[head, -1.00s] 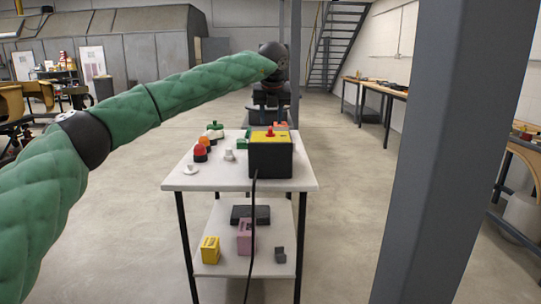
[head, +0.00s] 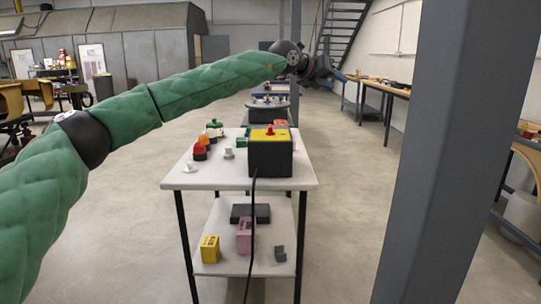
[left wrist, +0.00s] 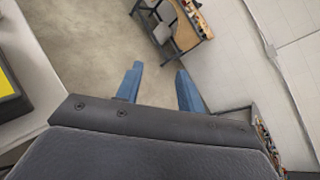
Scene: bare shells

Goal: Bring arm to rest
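My left arm (head: 215,80) is green with black joints and reaches across the head view from the left, above the table's height. My left gripper (head: 338,74) is past the black wrist joint and points to the right, in the air beyond the table. In the left wrist view, the two blue fingers of the left gripper (left wrist: 160,70) stand apart with nothing between them; floor shows behind. My right gripper is in neither view.
A white table (head: 228,182) with a lower shelf bears a black box with a yellow top and red button (head: 270,155) and several small items. A grey pillar (head: 429,150) stands close on the right. Open floor (head: 345,190) lies between them.

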